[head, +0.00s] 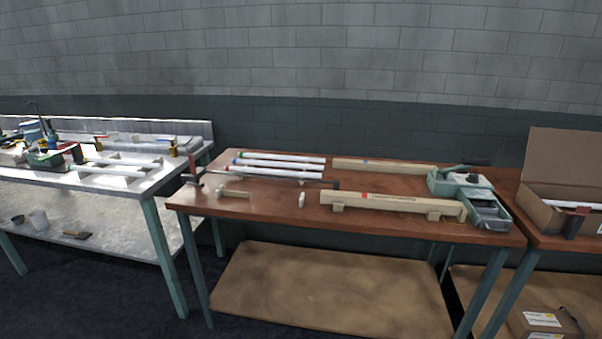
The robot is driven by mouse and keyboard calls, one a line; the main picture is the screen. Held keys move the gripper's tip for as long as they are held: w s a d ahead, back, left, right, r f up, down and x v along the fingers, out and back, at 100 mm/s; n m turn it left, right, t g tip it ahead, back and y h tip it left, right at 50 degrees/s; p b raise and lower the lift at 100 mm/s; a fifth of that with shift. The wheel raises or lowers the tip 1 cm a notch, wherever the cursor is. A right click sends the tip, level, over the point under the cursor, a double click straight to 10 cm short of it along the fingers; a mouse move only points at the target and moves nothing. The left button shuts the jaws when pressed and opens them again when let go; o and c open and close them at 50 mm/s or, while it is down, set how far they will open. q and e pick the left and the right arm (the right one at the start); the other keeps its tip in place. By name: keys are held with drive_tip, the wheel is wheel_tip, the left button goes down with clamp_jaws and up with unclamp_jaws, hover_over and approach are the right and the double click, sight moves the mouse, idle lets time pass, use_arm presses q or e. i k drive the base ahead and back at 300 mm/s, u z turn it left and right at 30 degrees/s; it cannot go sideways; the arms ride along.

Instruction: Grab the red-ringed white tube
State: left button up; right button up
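Three white tubes lie side by side on the brown table, left of its middle: a back tube (285,157), a middle tube (280,164) and a front tube (278,173). Each has a small coloured mark near its left end. The marks are too small for me to tell surely which one is the red ring. Neither of my grippers is in the head view.
The brown table (265,208) also holds a wooden beam (390,203) at front, another beam (385,166) behind, a green-grey machine (468,195) at right, and a long bar clamp (193,172) near the tubes. A cardboard box (545,212) stands farther right. A metal bench (130,182) stands left.

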sight(231, 168)
drive_tip(key=z, duration=1.5)
drive_tip(key=i, duration=2.15)
drive_tip(key=u, duration=1.85)
